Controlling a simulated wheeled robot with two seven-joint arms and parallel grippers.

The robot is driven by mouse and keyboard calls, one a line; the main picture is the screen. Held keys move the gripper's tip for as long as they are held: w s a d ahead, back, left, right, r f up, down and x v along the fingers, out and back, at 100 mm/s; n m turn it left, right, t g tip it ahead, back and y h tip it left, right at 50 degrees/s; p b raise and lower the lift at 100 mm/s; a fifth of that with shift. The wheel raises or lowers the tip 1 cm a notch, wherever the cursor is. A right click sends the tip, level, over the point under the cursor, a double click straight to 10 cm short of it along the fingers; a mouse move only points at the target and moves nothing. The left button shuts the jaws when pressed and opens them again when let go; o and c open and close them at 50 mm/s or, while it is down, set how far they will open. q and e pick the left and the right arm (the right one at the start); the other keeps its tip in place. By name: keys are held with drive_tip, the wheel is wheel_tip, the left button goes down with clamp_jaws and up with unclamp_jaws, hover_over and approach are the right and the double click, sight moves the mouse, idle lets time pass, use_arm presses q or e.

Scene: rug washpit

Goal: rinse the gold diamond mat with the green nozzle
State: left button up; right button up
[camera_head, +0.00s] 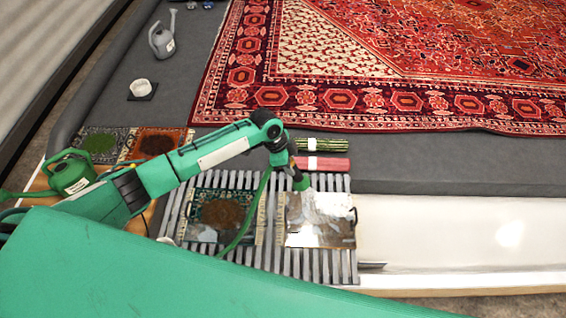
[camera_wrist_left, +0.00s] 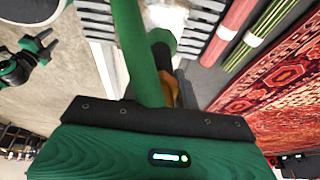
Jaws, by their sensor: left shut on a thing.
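My left gripper (camera_head: 293,172) is shut on the green nozzle (camera_head: 301,183), which points down; a green hose (camera_head: 243,228) trails from it. In the left wrist view the nozzle (camera_wrist_left: 163,42) sticks out past the gripper (camera_wrist_left: 172,88). Below and just right of the nozzle, a mat (camera_head: 318,238) lies on the slatted rack (camera_head: 268,258). White foam or spray covers much of it, so I cannot make out its gold diamond pattern. In the left wrist view, a green and black part (camera_wrist_left: 25,60) at the left looks like my right gripper; its jaw state is unclear.
A dark patterned mat (camera_head: 202,230) with a brown patch lies left on the rack. Two rolled rugs, green (camera_head: 332,145) and red (camera_head: 335,164), lie behind it. A large red rug (camera_head: 400,95) covers the back.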

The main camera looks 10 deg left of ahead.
use_arm(q)
drive_tip(key=shift+w+d, duration=0.2)
drive_tip(key=shift+d, duration=0.75)
drive_tip(key=shift+w+d, duration=0.2)
drive_tip(key=shift+d, duration=0.7)
drive_tip(key=shift+w+d, duration=0.1)
drive_tip(key=shift+d, duration=0.45)
drive_tip(key=shift+w+d, duration=0.2)
drive_tip(key=shift+d, duration=0.65)
drive_tip(key=w+d+b, duration=0.1)
drive_tip(key=d, duration=0.6)
drive_tip(key=shift+w+d, duration=0.25)
use_arm(e)
drive_tip(key=w+r, duration=0.1)
drive_tip(key=r, duration=0.1)
drive_tip(key=w+a+r, duration=0.1)
drive_tip(key=w, duration=0.1)
drive_tip(key=shift+w+r, duration=0.15)
drive_tip(key=shift+r, duration=0.25)
